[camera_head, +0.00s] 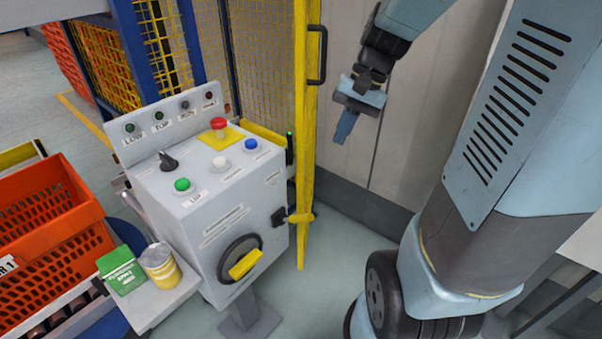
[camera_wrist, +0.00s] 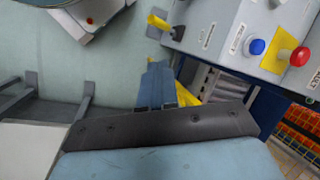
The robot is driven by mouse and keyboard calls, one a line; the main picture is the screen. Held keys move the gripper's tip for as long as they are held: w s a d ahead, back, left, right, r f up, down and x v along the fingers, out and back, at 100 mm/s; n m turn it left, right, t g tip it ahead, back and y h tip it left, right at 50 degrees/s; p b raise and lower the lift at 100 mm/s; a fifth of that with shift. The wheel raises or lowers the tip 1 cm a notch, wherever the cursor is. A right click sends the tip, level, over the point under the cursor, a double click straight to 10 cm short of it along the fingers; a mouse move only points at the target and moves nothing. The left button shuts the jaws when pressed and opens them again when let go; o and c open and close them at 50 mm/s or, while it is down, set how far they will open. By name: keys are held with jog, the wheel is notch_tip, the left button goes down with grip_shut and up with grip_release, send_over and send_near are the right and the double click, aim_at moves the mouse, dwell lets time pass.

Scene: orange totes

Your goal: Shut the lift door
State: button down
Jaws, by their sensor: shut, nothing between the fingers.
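The lift door (camera_head: 305,150) is a tall yellow frame with a black bar handle (camera_head: 318,55), seen almost edge-on in the head view, right of the control box. I cannot tell exactly how far it stands open. My gripper (camera_head: 342,136) is shut and empty, pointing down to the right of the door and below the handle's height, apart from the door in the picture. In the wrist view my gripper (camera_wrist: 156,80) shows its blue fingers together. A yellow piece (camera_wrist: 185,95) shows just beyond them, partly hidden.
A grey control box (camera_head: 215,190) with a red button (camera_head: 219,124) and a yellow-handled switch (camera_head: 244,262) stands left of the door. A shelf with a green box (camera_head: 121,270) and a can (camera_head: 160,266) adjoins it. An orange tote (camera_head: 45,230) is at left. A pale wall (camera_head: 400,150) stands behind my gripper.

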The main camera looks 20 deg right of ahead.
aim_at(303, 189)
jog(key=w+d+f+m+y, duration=0.3)
jog(key=w+f+m+y, duration=0.15)
jog(key=f, duration=0.35)
jog(key=w+d+f+m+y, duration=0.35)
jog(key=w+f, duration=0.25)
jog(key=f, duration=0.3)
jog(key=w+d+f+m+t+y, duration=0.1)
jog(key=d+f+m+t+y, duration=0.25)
jog(key=f, duration=0.55)
jog(key=w+d+f+m+t+y, duration=0.1)
jog(key=w+d+f+m+t, duration=0.2)
jog(key=f+m, duration=0.4)
jog(key=shift+n+t, duration=0.45)
jog(key=x, duration=0.9)
jog(key=s+f+x, duration=0.1)
jog(key=x, duration=0.3)
jog(key=shift+w+a+f, duration=0.1)
jog(key=shift+a, duration=0.35)
jog(key=shift+w+a, duration=0.1)
